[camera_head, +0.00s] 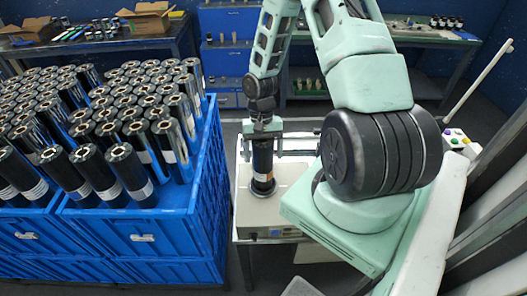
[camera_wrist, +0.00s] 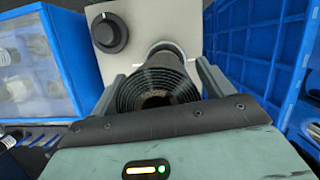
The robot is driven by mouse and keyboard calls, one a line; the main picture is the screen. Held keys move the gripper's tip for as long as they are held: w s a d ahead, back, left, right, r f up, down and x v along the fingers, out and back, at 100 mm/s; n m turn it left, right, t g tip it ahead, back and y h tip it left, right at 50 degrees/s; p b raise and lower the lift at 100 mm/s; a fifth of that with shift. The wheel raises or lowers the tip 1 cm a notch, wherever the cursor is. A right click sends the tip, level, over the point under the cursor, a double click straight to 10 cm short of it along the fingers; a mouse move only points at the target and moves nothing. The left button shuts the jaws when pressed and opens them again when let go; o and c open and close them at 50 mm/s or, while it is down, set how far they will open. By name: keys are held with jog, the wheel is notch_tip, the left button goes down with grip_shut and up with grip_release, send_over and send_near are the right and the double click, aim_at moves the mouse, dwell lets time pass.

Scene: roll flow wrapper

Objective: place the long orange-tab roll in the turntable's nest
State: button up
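A dark roll (camera_head: 262,157) stands upright below my gripper (camera_head: 263,136) in the head view. A pale band with an orange mark (camera_head: 263,178) shows near its lower end. Its foot is at the round turntable seat (camera_head: 264,189) on the light machine top; whether it is fully seated I cannot tell. In the wrist view the roll's ringed end (camera_wrist: 160,88) lies between the two fingers of my gripper (camera_wrist: 160,82), which appear to press on its sides.
A blue crate (camera_head: 198,225) full of upright dark rolls (camera_head: 105,120) stands left of the light machine top (camera_head: 248,215). A black knob (camera_wrist: 110,33) sits on the machine in the wrist view. Benches and blue shelving (camera_head: 228,55) stand behind. A pale rail (camera_head: 492,75) is at right.

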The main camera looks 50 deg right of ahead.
jog(key=b+v, duration=0.3)
jog(key=v, duration=0.8)
jog(key=shift+w+r, duration=0.1)
jog(key=shift+r, duration=0.55)
jog(key=a+r+n+h, duration=0.1)
jog(key=a+r+n, duration=0.25)
jog(key=a, duration=0.55)
jog(key=a+r+n, duration=0.2)
jog(key=a+n, duration=0.2)
jog(key=a, duration=0.5)
jog(key=s+a+r+n+t, duration=0.2)
jog(key=s+a+r+n, duration=0.2)
jog(key=s+a+n, duration=0.4)
jog(key=s+a, duration=0.7)
jog(key=s, duration=0.1)
jog(key=shift+a+n+t+h, duration=0.3)
jog(key=shift+a+n, duration=0.05)
jog(key=shift+r, duration=0.1)
